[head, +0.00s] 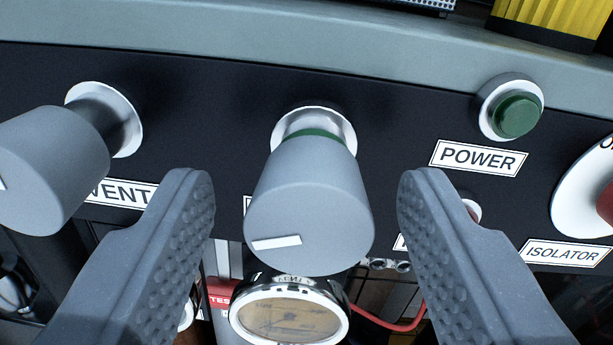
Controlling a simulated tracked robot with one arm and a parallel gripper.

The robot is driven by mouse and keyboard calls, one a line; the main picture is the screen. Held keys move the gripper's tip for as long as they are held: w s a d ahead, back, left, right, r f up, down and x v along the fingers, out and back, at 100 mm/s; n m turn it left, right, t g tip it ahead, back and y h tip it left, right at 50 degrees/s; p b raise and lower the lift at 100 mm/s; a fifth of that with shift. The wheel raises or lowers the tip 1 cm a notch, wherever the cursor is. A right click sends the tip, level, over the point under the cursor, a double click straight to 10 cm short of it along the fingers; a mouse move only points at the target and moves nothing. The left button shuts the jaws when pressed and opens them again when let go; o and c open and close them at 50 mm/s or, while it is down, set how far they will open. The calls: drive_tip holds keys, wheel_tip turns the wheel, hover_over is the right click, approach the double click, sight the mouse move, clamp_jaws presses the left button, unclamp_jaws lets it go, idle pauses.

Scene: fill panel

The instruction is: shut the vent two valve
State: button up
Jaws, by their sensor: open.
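A grey valve knob (308,210) with a green ring at its neck and a white mark on its face stands out from the dark panel in the middle. Its label is mostly hidden behind it. My gripper (307,186) is open, with one finger on each side of this knob and a visible gap on both sides. A second grey knob (42,165) is at the left, outside my left finger. The label below it (120,192) reads "VENT"; my left finger hides the rest, so I cannot read a number.
A green button (516,115) sits above the "POWER" label (478,158) at right. A red-centred isolator switch (580,190) is at the right edge. A round gauge (290,312) is below the middle knob, and a red cable (395,327) runs to its right.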

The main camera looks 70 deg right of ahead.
drive_tip(key=c, duration=1)
drive_tip(key=shift+o, duration=0.2)
